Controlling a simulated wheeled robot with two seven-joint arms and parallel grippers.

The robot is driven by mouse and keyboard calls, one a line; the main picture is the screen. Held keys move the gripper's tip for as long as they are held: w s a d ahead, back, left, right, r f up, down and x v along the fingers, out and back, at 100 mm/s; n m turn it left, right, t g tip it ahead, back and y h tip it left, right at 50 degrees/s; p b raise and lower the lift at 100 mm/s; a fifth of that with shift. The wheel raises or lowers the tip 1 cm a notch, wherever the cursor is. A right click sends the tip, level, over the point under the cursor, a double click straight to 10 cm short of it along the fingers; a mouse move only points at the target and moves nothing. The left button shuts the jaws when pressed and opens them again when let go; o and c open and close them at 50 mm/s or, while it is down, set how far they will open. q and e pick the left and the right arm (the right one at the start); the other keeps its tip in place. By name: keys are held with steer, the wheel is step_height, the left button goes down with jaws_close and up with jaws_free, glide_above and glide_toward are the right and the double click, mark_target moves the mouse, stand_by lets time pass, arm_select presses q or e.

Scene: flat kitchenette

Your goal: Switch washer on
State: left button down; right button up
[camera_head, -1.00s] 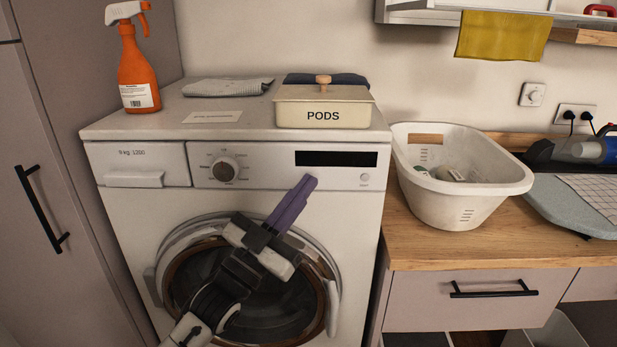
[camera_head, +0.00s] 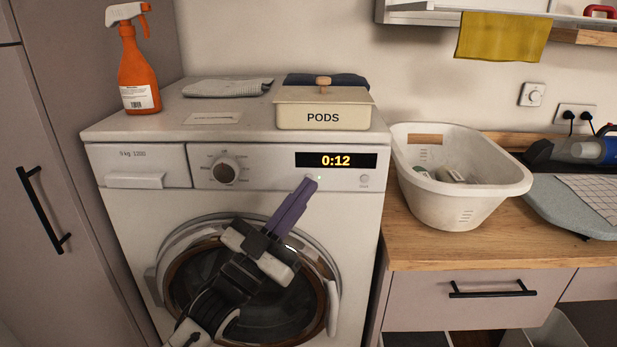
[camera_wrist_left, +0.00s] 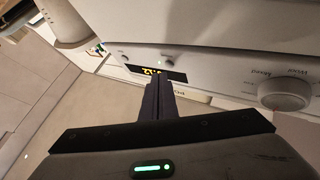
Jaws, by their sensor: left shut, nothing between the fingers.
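The white washer (camera_head: 345,215) stands against the wall with its round door (camera_head: 190,285) closed. The program dial (camera_head: 224,170) is left of the display. A round button (camera_head: 364,179) is at the panel's right. My left gripper (camera_head: 308,184) is shut and empty, its purple fingertips just below the display; I cannot tell whether they touch the panel. The left wrist view shows the fingers (camera_wrist_left: 157,82) together near the lit display (camera_wrist_left: 152,70) and the dial (camera_wrist_left: 284,92). My right gripper is not in view.
On the washer top are an orange spray bottle (camera_head: 139,75), a grey cloth (camera_head: 228,88), and a PODS box (camera_head: 322,108). A white basket (camera_head: 462,209) stands on the wooden counter (camera_head: 420,250) to the right. A tall cabinet (camera_head: 60,130) is at the left.

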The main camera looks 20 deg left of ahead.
arm_select(q)
steer(key=s+d+p, duration=0.1)
steer(key=s+p, duration=0.1)
steer(key=s, duration=0.3)
steer(key=shift+s+d+p, duration=0.3)
steer(key=shift+s+p, duration=0.05)
steer(key=shift+s, duration=0.05)
stand_by(1.2)
